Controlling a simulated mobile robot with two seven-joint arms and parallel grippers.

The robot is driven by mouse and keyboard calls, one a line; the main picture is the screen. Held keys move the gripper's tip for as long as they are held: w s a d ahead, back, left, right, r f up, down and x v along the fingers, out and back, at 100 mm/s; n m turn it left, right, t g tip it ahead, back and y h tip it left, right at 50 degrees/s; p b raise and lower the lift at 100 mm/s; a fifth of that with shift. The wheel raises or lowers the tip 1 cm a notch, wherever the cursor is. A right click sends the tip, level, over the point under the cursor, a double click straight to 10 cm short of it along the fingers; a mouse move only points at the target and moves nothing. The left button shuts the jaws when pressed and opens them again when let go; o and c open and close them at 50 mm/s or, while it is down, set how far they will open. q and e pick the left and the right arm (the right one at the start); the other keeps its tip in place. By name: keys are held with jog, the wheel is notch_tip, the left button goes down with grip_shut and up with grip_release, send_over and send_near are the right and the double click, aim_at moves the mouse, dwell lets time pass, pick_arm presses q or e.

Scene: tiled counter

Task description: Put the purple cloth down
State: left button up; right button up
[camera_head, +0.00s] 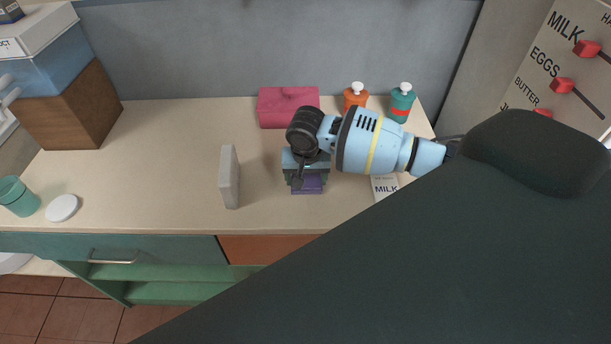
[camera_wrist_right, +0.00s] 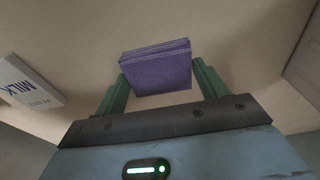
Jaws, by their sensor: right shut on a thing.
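The purple cloth (camera_head: 308,186) is a small folded block. It shows in the head view below my right gripper (camera_head: 307,178), close over the middle of the counter. In the right wrist view the cloth (camera_wrist_right: 156,72) sits between the two green fingers of my right gripper (camera_wrist_right: 157,80), which is shut on it. I cannot tell whether the cloth touches the counter top (camera_head: 160,190). My left gripper is not in view.
A grey upright block (camera_head: 229,177) stands left of the cloth. A milk carton (camera_head: 385,188) lies to the right. A pink box (camera_head: 288,107), an orange bottle (camera_head: 355,97) and a teal bottle (camera_head: 402,103) stand behind. A white disc (camera_head: 62,208) and teal cup (camera_head: 18,197) are far left.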

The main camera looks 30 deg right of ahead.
aim_at(306, 186)
jog(key=o, duration=1)
jog(key=shift+f, duration=0.1)
jog(key=r, duration=0.4)
jog(key=s+r, duration=0.1)
jog(key=r, duration=0.3)
jog(key=a+r, duration=0.1)
jog(key=r, duration=0.3)
jog(key=shift+s+r, duration=0.1)
jog(key=shift+s, duration=0.2)
